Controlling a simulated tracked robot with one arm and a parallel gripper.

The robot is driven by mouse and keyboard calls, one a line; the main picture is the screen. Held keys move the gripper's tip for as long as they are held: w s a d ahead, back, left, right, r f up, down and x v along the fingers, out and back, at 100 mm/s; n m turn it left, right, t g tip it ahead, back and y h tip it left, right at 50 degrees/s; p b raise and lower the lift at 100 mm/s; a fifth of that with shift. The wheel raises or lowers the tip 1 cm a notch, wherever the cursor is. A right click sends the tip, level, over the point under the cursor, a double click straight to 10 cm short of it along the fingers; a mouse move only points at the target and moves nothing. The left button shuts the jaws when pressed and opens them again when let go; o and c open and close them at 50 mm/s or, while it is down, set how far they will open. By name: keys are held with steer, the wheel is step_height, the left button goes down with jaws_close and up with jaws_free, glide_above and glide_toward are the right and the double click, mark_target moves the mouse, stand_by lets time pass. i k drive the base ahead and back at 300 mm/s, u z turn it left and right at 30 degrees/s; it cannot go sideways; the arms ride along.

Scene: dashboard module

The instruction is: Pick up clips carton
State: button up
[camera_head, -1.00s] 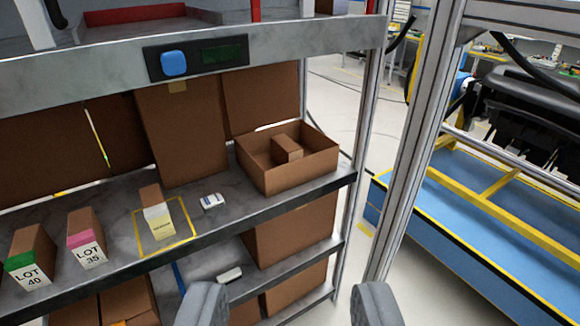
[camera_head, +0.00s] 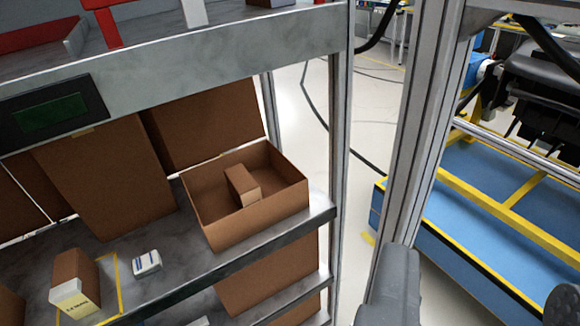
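A small brown carton (camera_head: 242,186) lies inside an open brown box (camera_head: 252,224) at the right end of the shelf. Another small brown carton with a pale yellow label (camera_head: 73,285) stands at the lower left, inside a yellow outline on the shelf. I cannot read "clips" on either carton. My gripper (camera_head: 478,298) is at the bottom right, open and empty, its two fingers wide apart. It is to the right of the shelf and apart from both cartons; the right finger is partly cut off.
A small white item (camera_head: 147,262) lies between the labelled carton and the open box. A metal shelf post (camera_head: 340,150) and a thicker frame post (camera_head: 415,130) stand right of the box. A blue platform with yellow rails (camera_head: 480,225) is further right.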

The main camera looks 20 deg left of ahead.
mark_target(244, 188)
steer(key=u, duration=0.05)
steer(key=i, duration=1.05)
steer(key=u, duration=0.05)
